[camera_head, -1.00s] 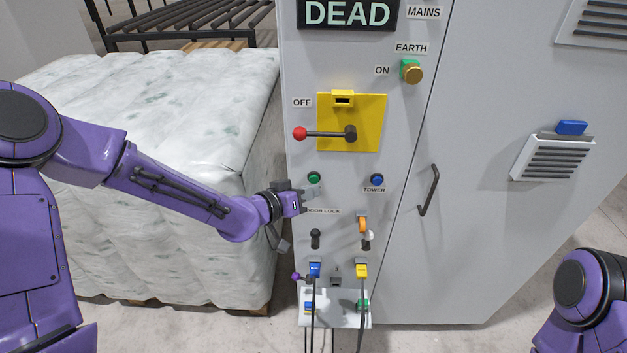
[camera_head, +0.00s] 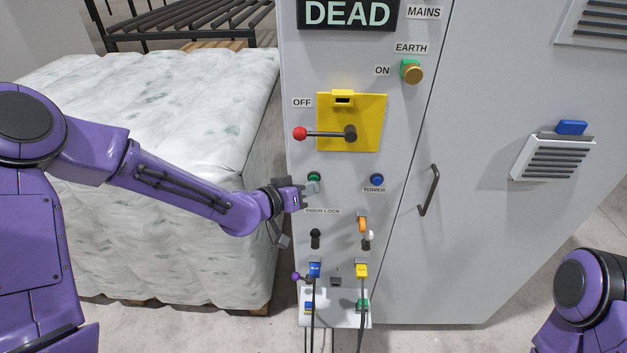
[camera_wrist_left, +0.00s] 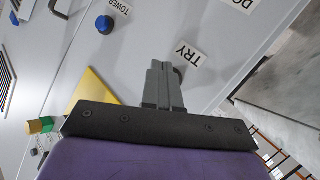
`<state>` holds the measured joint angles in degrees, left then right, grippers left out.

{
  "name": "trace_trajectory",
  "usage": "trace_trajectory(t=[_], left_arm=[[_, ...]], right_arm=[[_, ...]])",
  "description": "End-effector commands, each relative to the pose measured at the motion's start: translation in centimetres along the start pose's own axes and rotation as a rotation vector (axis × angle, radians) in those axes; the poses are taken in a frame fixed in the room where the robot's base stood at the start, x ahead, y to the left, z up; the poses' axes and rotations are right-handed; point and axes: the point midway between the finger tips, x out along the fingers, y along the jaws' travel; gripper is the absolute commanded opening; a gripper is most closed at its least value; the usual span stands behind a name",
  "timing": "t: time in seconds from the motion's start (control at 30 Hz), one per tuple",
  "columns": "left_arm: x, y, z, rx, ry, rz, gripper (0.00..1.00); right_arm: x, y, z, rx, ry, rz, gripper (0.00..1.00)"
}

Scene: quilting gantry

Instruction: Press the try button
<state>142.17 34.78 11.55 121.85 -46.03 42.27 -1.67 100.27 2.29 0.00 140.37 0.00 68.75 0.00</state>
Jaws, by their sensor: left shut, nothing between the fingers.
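The try button is a green button (camera_head: 314,176) in a dark collar on the grey cabinet front in the head view, below the red-handled lever. My left gripper (camera_head: 314,187) is shut and empty, its fingertips just below the button and overlapping its lower edge in that view. I cannot tell whether they touch it. In the left wrist view the shut fingers (camera_wrist_left: 161,68) point at the panel beside the TRY label (camera_wrist_left: 190,53). The button is mostly or wholly hidden behind them there. My right gripper is out of view.
A blue TOWER button (camera_head: 377,180) sits to the right. The red-knobbed lever (camera_head: 301,134) on its yellow plate (camera_head: 365,110) is above. Door-lock keys, plugs and cables are below. A wrapped mattress stack (camera_head: 150,130) stands left, under my left arm.

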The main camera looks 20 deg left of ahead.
Motion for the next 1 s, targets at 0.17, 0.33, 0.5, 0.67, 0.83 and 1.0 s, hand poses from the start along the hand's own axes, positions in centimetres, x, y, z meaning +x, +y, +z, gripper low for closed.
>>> trace_trajectory(t=[0.17, 0.33, 0.5, 0.67, 0.83, 1.0], left_arm=[[0.2, -0.1, -0.1, 0.0, 0.001, 0.0, 0.0], [0.3, -0.2, -0.2, 0.001, 0.001, 0.0, 0.0], [0.3, -0.2, -0.3, 0.001, 0.001, 0.0, 0.0], [0.3, -0.2, -0.3, 0.0, 0.001, 0.0, 0.0], [-0.2, 0.2, 0.0, 0.0, 0.0, 0.001, 0.0], [-0.8, 0.6, 0.5, -0.001, 0.001, 0.0, 0.0]], right_arm=[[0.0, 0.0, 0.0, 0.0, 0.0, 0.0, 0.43], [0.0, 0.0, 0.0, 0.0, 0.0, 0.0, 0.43], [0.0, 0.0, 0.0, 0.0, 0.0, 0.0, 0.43], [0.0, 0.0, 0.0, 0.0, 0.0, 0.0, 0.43], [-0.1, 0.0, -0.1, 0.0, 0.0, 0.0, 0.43], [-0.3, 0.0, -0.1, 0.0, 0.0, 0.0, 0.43]])
